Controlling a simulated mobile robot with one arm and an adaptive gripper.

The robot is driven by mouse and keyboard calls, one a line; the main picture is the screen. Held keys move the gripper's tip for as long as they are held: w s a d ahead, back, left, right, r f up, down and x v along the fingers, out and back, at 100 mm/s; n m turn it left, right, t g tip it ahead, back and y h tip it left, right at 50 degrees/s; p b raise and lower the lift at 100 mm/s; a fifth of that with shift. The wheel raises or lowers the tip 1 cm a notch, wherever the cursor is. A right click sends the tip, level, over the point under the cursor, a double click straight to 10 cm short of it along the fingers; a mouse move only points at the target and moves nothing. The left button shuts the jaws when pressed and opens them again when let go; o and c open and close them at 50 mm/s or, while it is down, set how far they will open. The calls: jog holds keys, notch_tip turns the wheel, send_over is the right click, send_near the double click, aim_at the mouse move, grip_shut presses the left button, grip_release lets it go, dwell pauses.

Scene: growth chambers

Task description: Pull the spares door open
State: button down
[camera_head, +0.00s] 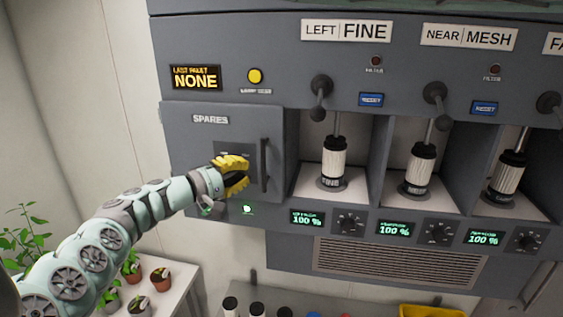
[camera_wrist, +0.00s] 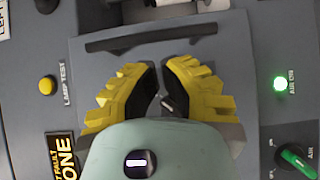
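The spares door (camera_head: 180,150) is a grey panel labelled SPARES at the left of the cabinet, and it looks shut. Its dark vertical bar handle (camera_head: 264,165) is near the door's right edge. In the wrist view, the handle (camera_wrist: 150,38) runs across the top. My gripper (camera_head: 243,176), with yellow fingers and black pads, is in front of the door, just left of the handle. The fingers are parted and nothing shows between them except the door's dark plate behind. In the wrist view, my gripper (camera_wrist: 160,70) is below the handle, apart from it in the picture.
A yellow lamp test button (camera_head: 255,76) is above the door, and a green light (camera_head: 248,210) below it. Bays with filter cartridges (camera_head: 333,163) and levers (camera_head: 320,87) are to the right. Potted plants (camera_head: 161,279) stand on a white table at lower left.

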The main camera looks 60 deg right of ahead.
aim_at(268, 162)
jog(key=shift+p+x, duration=0.3)
jog(key=shift+x, duration=0.85)
jog(key=shift+s+d, duration=0.25)
jog(key=shift+d, duration=0.25)
jog(key=shift+s+d, duration=0.1)
jog(key=shift+d, duration=0.45)
